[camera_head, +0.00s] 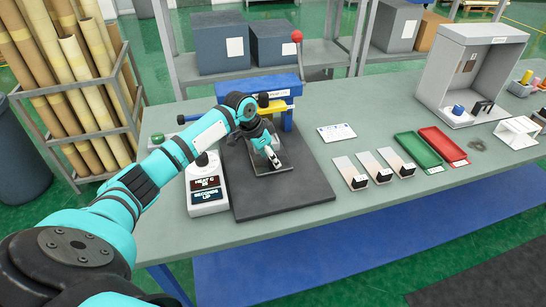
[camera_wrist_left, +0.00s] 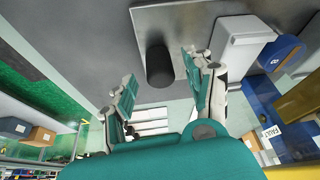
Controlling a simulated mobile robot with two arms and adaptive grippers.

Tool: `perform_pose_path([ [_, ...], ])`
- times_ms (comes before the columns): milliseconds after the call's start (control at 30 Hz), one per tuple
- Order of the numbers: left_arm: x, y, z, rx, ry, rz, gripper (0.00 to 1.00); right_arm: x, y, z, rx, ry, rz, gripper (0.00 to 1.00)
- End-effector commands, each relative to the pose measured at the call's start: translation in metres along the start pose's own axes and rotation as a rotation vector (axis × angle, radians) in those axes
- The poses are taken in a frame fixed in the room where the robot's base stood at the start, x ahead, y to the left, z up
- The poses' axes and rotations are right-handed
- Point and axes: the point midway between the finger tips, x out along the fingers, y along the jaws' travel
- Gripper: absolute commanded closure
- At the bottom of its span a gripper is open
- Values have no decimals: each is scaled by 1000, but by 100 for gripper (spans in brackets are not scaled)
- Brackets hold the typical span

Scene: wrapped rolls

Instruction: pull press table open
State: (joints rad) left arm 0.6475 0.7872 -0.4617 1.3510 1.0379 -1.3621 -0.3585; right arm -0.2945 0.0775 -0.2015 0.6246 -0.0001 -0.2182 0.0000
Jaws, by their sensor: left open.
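The press (camera_head: 286,115) is a blue frame with a yellow bar and a red-balled lever, standing on a dark base plate (camera_head: 305,190). The press table (camera_head: 287,169) is a small grey metal plate at its front, partly hidden by my gripper. In the left wrist view the plate (camera_wrist_left: 205,18) shows at the top with a dark cylindrical knob (camera_wrist_left: 160,66) on its edge. My left gripper (camera_head: 273,158) is over the front of the plate. It is open, its fingers (camera_wrist_left: 158,88) on either side of the knob; contact cannot be told. My right gripper is not in view.
A white heat display box (camera_head: 206,186) stands just left of the base plate. Metal sample plates (camera_head: 373,168), a green tray (camera_head: 418,150) and a red tray (camera_head: 443,145) lie to the right.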

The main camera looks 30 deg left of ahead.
Motion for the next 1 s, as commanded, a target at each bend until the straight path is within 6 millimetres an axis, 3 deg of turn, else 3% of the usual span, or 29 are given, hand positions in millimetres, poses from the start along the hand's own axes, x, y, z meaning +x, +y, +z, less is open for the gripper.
perform_pose_path([
  [200,19,0,0,-1,0,0,47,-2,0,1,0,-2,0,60],
  [500,21,0,0,0,1,-1,47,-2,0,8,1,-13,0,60],
  [900,21,0,0,0,1,-1,98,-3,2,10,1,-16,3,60],
  [1000,21,0,0,0,1,-1,100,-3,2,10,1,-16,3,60],
])
